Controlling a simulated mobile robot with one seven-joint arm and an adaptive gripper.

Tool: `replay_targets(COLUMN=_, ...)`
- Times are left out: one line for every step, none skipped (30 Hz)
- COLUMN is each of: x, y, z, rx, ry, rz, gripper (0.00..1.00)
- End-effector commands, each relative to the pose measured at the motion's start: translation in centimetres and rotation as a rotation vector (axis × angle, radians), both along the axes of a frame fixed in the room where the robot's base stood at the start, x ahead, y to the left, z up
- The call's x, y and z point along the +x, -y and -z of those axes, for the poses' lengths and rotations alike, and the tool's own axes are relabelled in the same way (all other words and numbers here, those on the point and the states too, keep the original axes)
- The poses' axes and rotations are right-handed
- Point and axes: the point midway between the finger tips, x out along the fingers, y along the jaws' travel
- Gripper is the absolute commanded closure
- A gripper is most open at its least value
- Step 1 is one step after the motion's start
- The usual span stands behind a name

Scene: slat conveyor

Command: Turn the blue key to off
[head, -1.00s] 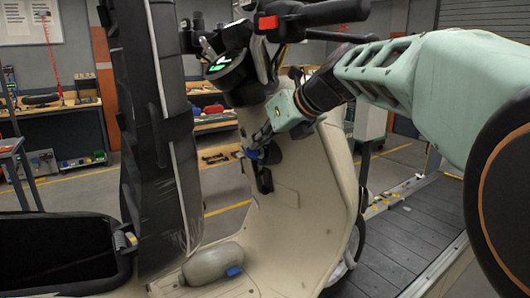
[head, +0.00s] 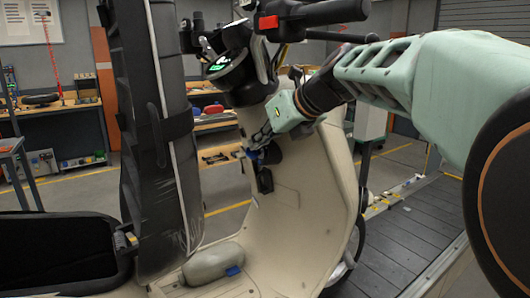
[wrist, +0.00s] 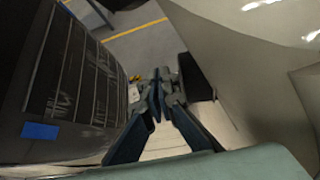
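The scooter's cream front shield (head: 305,205) stands in the middle of the head view. My gripper (head: 253,150) reaches in from the right to the shield's upper inner side. A small blue piece, seemingly the blue key (head: 252,155), shows at its fingertips, mostly covered by them. In the wrist view my gripper's two dark fingers (wrist: 161,97) are drawn close together at their tips, against dark parts beside the pale shield. They look shut on the key, but it cannot be made out there. The key's angle is hidden.
The black raised seat (head: 150,130) stands upright at left, close to the gripper's side in the wrist view. The handlebar with a red switch (head: 268,23) is above my gripper. A grey rounded object (head: 212,261) lies on the footboard. The slat conveyor (head: 410,235) runs at right.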

Motion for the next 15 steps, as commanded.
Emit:
replay_targets(x=0.01, y=-0.04, z=0.07, rx=0.001, ry=0.0, rz=-0.001, gripper=1.0)
replay_targets(x=0.01, y=-0.06, z=0.1, rx=0.001, ry=0.0, rz=-0.001, gripper=1.0)
replay_targets(x=0.03, y=-0.06, z=0.13, rx=0.001, ry=0.0, rz=-0.001, gripper=1.0)
replay_targets(x=0.03, y=-0.08, z=0.15, rx=0.001, ry=0.0, rz=-0.001, gripper=1.0)
replay_targets(x=0.04, y=-0.08, z=0.17, rx=0.001, ry=0.0, rz=-0.001, gripper=1.0)
replay_targets(x=0.05, y=-0.1, z=0.2, rx=0.001, ry=0.0, rz=-0.001, gripper=1.0)
replay_targets(x=0.05, y=-0.11, z=0.22, rx=0.001, ry=0.0, rz=-0.001, gripper=1.0)
replay_targets(x=0.06, y=-0.11, z=0.24, rx=0.001, ry=0.0, rz=-0.001, gripper=1.0)
replay_targets(x=0.07, y=-0.12, z=0.27, rx=0.001, ry=0.0, rz=-0.001, gripper=1.0)
replay_targets(x=0.08, y=-0.14, z=0.3, rx=0.001, ry=0.0, rz=-0.001, gripper=1.0)
replay_targets(x=0.09, y=-0.14, z=0.32, rx=0.001, ry=0.0, rz=-0.001, gripper=1.0)
replay_targets(x=0.09, y=-0.15, z=0.34, rx=0.001, ry=0.0, rz=-0.001, gripper=1.0)
replay_targets(x=0.1, y=-0.17, z=0.36, rx=0.001, ry=0.0, rz=-0.001, gripper=1.0)
replay_targets(x=0.11, y=-0.17, z=0.39, rx=0.001, ry=0.0, rz=-0.001, gripper=1.0)
replay_targets(x=0.11, y=-0.18, z=0.41, rx=0.001, ry=0.0, rz=-0.001, gripper=1.0)
